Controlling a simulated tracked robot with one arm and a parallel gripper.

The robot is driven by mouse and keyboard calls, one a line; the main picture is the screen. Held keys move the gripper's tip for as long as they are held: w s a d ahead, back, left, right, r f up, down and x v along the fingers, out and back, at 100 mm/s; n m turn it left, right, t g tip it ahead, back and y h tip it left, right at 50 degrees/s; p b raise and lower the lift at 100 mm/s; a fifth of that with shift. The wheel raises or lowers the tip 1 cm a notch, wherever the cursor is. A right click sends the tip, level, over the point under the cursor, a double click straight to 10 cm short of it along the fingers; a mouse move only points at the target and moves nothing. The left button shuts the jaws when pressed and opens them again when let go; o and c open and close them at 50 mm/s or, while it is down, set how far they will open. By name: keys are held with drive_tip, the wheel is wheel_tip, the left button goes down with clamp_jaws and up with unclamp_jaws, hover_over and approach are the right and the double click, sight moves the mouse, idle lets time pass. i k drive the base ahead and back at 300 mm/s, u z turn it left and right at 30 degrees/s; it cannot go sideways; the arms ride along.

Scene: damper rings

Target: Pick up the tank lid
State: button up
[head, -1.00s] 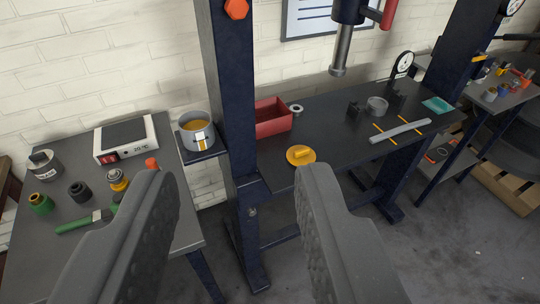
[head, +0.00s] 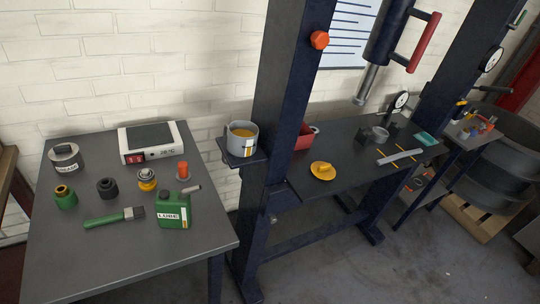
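A yellow round lid (head: 322,172) with a raised block-like grip on top lies flat on the dark press table, near its front left corner. I take it to be the tank lid. A grey open pot (head: 242,139) with yellow liquid inside and a striped label stands on a small shelf left of the press post; it looks like the tank. My gripper is outside the head view, so its state and its distance from the lid do not show.
The dark press post (head: 289,90) stands between pot and lid. A red bin (head: 304,137) sits behind the lid, and a grey bar (head: 399,157) lies to the right. The left bench holds a green LUBE can (head: 173,212), a brush (head: 114,217) and a heater (head: 152,142).

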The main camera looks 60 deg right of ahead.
sight(323, 170)
drive_tip(key=u, duration=0.5)
drive_tip(key=i, duration=0.1)
drive_tip(key=u, duration=1.4)
drive_tip(key=k, duration=2.25)
drive_tip(key=z, duration=1.55)
drive_tip(key=i, duration=1.05)
drive_tip(key=u, duration=0.05)
